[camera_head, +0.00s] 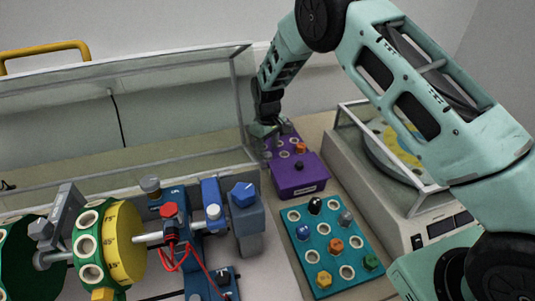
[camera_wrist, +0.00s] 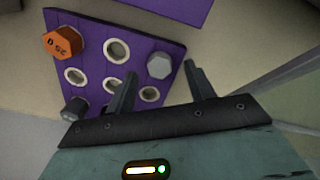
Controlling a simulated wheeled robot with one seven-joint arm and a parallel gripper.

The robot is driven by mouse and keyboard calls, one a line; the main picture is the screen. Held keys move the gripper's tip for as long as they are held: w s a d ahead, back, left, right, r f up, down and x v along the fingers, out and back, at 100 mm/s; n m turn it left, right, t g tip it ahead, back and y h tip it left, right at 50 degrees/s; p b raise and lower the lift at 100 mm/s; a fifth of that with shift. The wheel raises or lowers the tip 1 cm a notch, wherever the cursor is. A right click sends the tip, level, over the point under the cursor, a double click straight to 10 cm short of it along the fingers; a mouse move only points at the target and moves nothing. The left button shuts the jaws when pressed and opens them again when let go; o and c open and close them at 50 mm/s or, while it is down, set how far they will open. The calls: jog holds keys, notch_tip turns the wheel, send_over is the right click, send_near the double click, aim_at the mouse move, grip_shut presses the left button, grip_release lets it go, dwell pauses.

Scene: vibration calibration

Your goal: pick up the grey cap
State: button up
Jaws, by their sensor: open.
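A grey hexagonal cap (camera_wrist: 159,66) sits on the purple board (camera_wrist: 172,44) in the wrist view, near the board's upper right corner. My gripper (camera_wrist: 161,70) is open, with one finger on each side of the grey cap in this view. I cannot tell whether the fingers touch it. In the head view my gripper (camera_head: 270,127) is at the far end of the purple box (camera_head: 296,181), where the arm's end partly hides the caps.
The purple board also holds an orange cap (camera_wrist: 62,42) and a dark cap (camera_wrist: 75,109), with several empty white-ringed holes. A glass-walled case (camera_head: 240,110) stands left of the box. A machine with a round yellow plate (camera_head: 398,145) stands to the right.

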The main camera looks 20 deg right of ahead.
jog(key=shift+f, duration=1)
jog(key=c, duration=1.1)
jog(key=shift+o, duration=0.2)
jog(key=shift+r, duration=0.1)
